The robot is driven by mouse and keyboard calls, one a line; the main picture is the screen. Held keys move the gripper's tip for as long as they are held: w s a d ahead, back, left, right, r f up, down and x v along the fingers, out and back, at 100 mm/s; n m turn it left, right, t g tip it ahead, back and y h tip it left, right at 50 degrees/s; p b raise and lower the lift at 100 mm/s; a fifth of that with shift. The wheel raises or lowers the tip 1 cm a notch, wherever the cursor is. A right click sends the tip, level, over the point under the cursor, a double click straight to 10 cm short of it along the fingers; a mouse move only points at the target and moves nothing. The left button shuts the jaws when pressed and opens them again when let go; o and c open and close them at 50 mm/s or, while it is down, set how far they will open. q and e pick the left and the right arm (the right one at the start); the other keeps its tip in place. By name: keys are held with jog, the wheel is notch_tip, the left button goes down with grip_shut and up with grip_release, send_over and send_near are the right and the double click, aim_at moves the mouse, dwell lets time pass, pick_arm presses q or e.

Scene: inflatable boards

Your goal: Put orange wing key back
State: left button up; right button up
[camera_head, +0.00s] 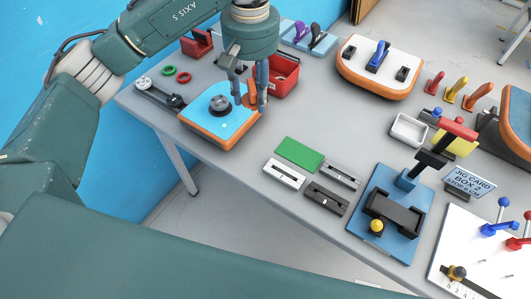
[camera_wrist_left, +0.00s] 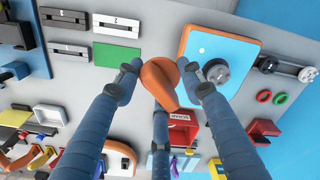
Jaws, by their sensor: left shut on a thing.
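My left gripper (camera_head: 252,97) is shut on the orange wing key (camera_head: 253,99). It is above the right side of a small blue-topped board with an orange edge (camera_head: 206,134). A grey round valve (camera_head: 220,104) stands on that board, just left of the key. In the left wrist view, the rounded orange key (camera_wrist_left: 157,76) sits between the fingers (camera_wrist_left: 165,80), beside the grey valve (camera_wrist_left: 215,72). I cannot tell whether the key touches the board. My right gripper is not in view.
A red bin (camera_head: 285,80) stands close behind the gripper. A white-topped board (camera_head: 352,62) with a blue key is farther right. Red, yellow and orange upright pieces (camera_head: 456,90) stand at the right. A green plate (camera_head: 299,153) and grey blocks lie in front.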

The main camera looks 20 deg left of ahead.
pick_arm(q)
notch_tip(320, 180, down, 9)
jog(key=a+p, duration=0.1)
jog(key=p, duration=0.2)
send_over(254, 151)
notch_tip(254, 151, down, 6)
jog(key=shift+f, duration=0.6)
notch_tip(254, 151, down, 3)
jog(key=shift+f+p, duration=0.15)
jog(key=shift+p, duration=0.45)
jog(key=shift+f, duration=0.25)
jog(key=o, duration=1)
jog(key=shift+o, duration=0.6)
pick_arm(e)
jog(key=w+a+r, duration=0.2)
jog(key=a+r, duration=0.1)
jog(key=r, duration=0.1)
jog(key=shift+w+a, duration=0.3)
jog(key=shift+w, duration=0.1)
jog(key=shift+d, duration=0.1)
